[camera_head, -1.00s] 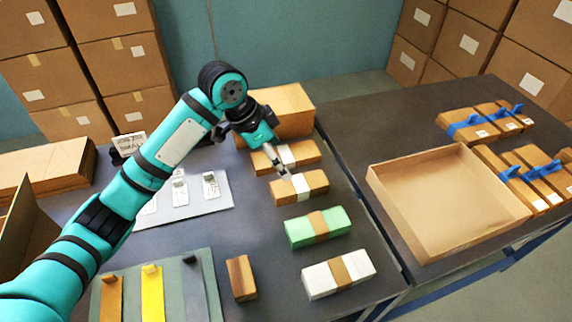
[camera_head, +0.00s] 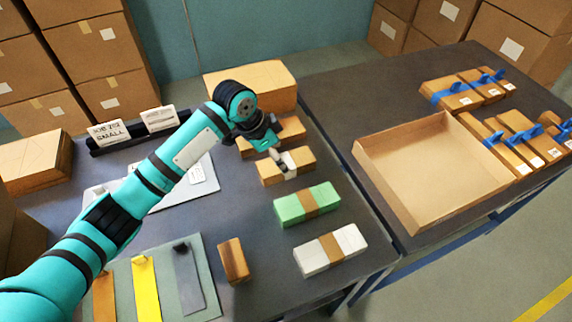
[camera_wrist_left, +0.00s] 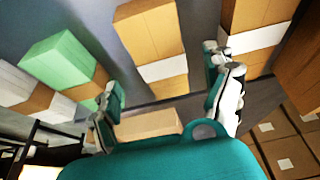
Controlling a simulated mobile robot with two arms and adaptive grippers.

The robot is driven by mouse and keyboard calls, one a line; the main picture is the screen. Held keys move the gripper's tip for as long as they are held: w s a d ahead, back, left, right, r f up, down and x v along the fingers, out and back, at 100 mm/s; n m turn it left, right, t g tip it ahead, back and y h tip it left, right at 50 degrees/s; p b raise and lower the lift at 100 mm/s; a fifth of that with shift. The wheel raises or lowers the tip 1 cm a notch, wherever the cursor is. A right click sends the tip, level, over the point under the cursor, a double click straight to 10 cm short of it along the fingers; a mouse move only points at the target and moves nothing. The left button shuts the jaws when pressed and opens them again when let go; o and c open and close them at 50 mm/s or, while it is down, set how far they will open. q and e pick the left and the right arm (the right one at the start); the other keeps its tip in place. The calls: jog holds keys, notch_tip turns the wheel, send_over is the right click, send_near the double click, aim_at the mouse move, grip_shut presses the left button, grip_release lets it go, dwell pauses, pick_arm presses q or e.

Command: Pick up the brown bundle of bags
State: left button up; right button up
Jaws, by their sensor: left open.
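A brown bundle of bags with a white band (camera_head: 299,158) lies on the left table, partly hidden by my left gripper (camera_head: 277,158). A second brown bundle with a white band (camera_head: 292,131) lies just behind it, also partly covered by my arm. In the left wrist view the nearer brown bundle (camera_wrist_left: 153,30) lies beyond the gap between the open fingers of my left gripper (camera_wrist_left: 165,92). The other brown bundle (camera_wrist_left: 238,14) is on the right there. My left gripper is above the nearer bundle and holds nothing. Contact cannot be told. My right gripper is not in view.
A green bundle (camera_head: 291,210) and a white bundle (camera_head: 312,258) lie in front in the same row. A small brown block (camera_head: 234,260) stands nearby. An empty cardboard tray (camera_head: 420,170) is on the right table, beside blue-strapped bundles (camera_head: 452,94). A carton (camera_head: 250,85) stands behind.

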aim_at(286, 161)
pick_arm(q)
jog(key=x, duration=0.5)
jog(key=shift+w+d, duration=0.15)
jog(key=shift+w, duration=0.05)
jog(key=shift+c, duration=0.3)
jog(key=shift+r, duration=0.1)
jog(key=c, duration=1.3)
